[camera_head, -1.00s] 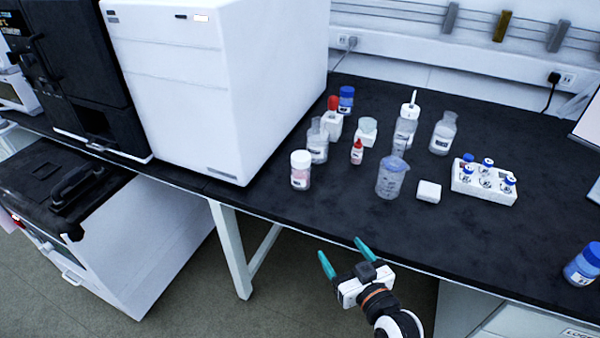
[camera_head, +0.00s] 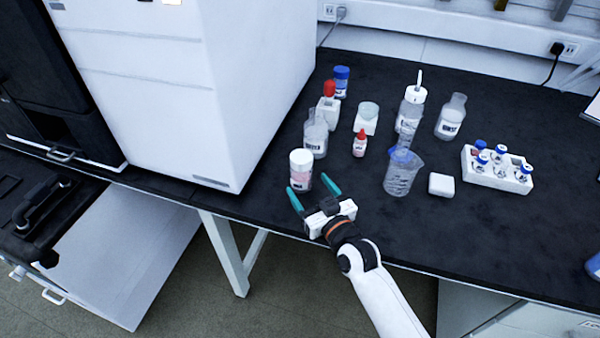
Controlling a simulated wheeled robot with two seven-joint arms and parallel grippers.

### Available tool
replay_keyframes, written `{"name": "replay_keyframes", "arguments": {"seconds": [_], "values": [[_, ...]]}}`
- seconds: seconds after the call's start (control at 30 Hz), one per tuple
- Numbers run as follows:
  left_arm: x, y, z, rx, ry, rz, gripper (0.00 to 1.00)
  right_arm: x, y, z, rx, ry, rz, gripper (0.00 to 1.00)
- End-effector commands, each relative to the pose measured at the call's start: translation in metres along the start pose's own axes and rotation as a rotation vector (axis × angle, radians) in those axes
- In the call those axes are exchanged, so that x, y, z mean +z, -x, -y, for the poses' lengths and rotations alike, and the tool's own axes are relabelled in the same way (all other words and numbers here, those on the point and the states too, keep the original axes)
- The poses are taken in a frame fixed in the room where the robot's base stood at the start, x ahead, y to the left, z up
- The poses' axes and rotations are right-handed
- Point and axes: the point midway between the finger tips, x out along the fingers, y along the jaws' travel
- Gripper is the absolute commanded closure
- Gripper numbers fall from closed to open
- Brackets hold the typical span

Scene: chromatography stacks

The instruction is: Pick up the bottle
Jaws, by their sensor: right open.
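Several bottles stand on the black bench (camera_head: 440,230). A white-capped bottle with a pinkish label (camera_head: 301,172) stands nearest my right gripper (camera_head: 310,186). The right gripper is open, with its teal fingers pointing at this bottle, one low on each side of it in the picture. I cannot tell whether the fingers touch it. A small red-capped dropper bottle (camera_head: 360,143), a clear flask (camera_head: 315,135), a wash bottle (camera_head: 409,112) and a clear labelled bottle (camera_head: 451,117) stand behind. A blue-capped bottle (camera_head: 341,82) is at the back. My left gripper is out of view.
A beaker (camera_head: 402,174), a small white block (camera_head: 441,185) and a white rack (camera_head: 497,172) with several vials stand to the right. A large white instrument (camera_head: 160,70) blocks the left side.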

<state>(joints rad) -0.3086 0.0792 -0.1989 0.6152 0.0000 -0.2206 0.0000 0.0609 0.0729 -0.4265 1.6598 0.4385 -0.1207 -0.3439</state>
Motion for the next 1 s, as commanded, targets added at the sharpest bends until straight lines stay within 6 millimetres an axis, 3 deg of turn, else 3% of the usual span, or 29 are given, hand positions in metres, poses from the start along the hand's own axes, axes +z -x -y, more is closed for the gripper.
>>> {"name": "replay_keyframes", "arguments": {"seconds": [0.13, 0.27, 0.53, 0.87, 1.0], "values": [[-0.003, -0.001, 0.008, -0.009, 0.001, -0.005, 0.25, 0.000, -0.017, 0.000, 0.000, 0.000, 0.001, 0.24], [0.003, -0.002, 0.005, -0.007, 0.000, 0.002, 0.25, 0.001, -0.025, 0.001, 0.000, -0.001, 0.001, 0.24], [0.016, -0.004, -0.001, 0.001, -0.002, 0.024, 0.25, 0.000, -0.064, 0.003, 0.000, 0.000, 0.000, 0.24], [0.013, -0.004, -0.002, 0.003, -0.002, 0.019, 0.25, 0.001, -0.071, 0.003, 0.000, 0.000, 0.000, 0.24], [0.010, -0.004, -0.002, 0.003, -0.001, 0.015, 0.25, 0.000, -0.071, 0.003, 0.000, 0.000, 0.000, 0.47]]}}
